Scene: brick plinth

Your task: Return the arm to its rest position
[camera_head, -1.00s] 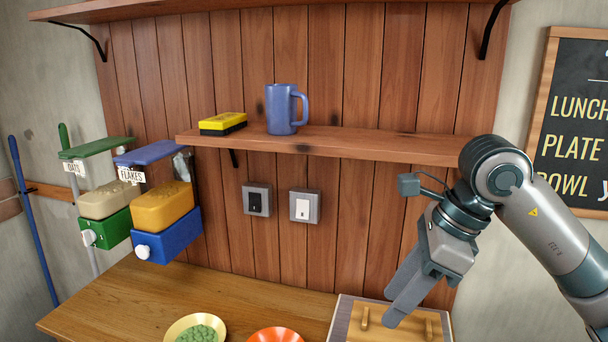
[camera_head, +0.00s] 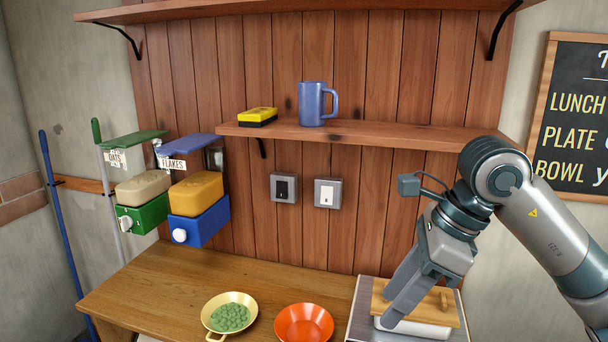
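My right arm comes in from the right edge. Its gripper (camera_head: 394,301) points down and left, in front of a wooden board with peg handles (camera_head: 443,301) on the counter, and hides part of it. I see the fingers from the side and cannot make out a gap between them. Nothing shows hanging from them. My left arm and gripper are not in view.
The counter (camera_head: 165,290) holds a yellow pan of green pieces (camera_head: 230,318) and an orange bowl (camera_head: 304,324). A blue mug (camera_head: 312,104) and yellow-black sponge (camera_head: 258,116) stand on the shelf (camera_head: 375,136). Green (camera_head: 142,214) and blue (camera_head: 200,222) dispensers hang at left.

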